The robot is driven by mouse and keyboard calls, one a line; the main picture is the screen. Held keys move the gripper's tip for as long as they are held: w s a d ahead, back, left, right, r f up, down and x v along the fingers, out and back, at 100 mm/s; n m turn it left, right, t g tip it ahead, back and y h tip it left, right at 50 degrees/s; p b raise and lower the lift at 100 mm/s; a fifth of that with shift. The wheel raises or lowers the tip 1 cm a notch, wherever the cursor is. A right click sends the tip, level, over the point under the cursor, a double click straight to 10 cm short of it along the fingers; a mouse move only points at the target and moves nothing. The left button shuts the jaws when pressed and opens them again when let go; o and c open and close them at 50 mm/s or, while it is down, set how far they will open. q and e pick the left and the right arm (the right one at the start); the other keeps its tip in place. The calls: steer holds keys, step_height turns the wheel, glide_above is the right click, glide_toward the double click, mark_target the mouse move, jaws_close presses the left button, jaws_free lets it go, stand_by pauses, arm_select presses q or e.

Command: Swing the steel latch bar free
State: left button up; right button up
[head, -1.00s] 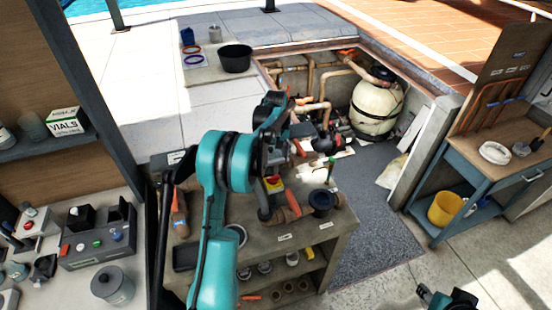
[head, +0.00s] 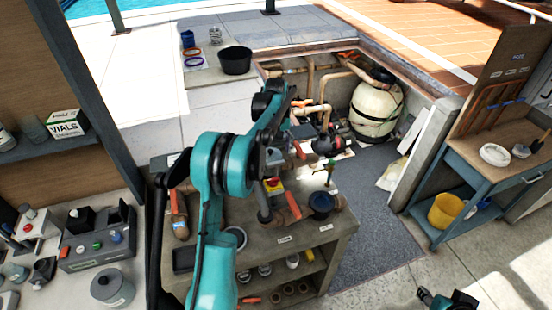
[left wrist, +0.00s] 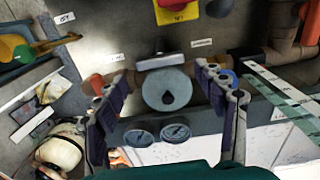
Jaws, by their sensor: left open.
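In the left wrist view a short grey metal bar (left wrist: 173,62) lies across the brown pipe, just above a round grey disc (left wrist: 167,90) with a dark drop-shaped mark. I take this bar to be the steel latch bar, but cannot be sure. My left gripper (left wrist: 165,82) is open, with one finger on each side of the disc and nothing clearly held. Contact cannot be told. In the head view my left gripper (head: 272,152) is over the far part of the bench, partly hidden by my teal arm. A teal and black part of my right arm shows at the lower right edge.
Two gauges (left wrist: 158,134) sit below the disc. A cream tank (head: 377,110) stands in the pit behind. The grey mat (head: 375,220) right of the bench is clear.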

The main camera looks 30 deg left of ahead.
mark_target(277, 163)
arm_select(q)
step_height(277, 163, up, 7)
stand_by(0.3)
steer(key=shift+r, duration=0.1)
steer(key=s+d+m+t+b, duration=0.3)
steer(key=s+d+m+b, duration=0.3)
steer(key=s+d, duration=0.7)
steer(key=s+d+f+m+t+b, duration=0.2)
steer(key=s+d+f+b, duration=0.1)
steer(key=s+f, duration=0.4)
steer(key=s+d+f+m+t+b, duration=0.2)
steer(key=s+d+f+b, duration=0.2)
steer(key=s+f, duration=0.3)
steer(key=shift+s+d+f, duration=0.35)
steer(key=shift+s+d, duration=0.4)
steer(key=shift+s, duration=0.05)
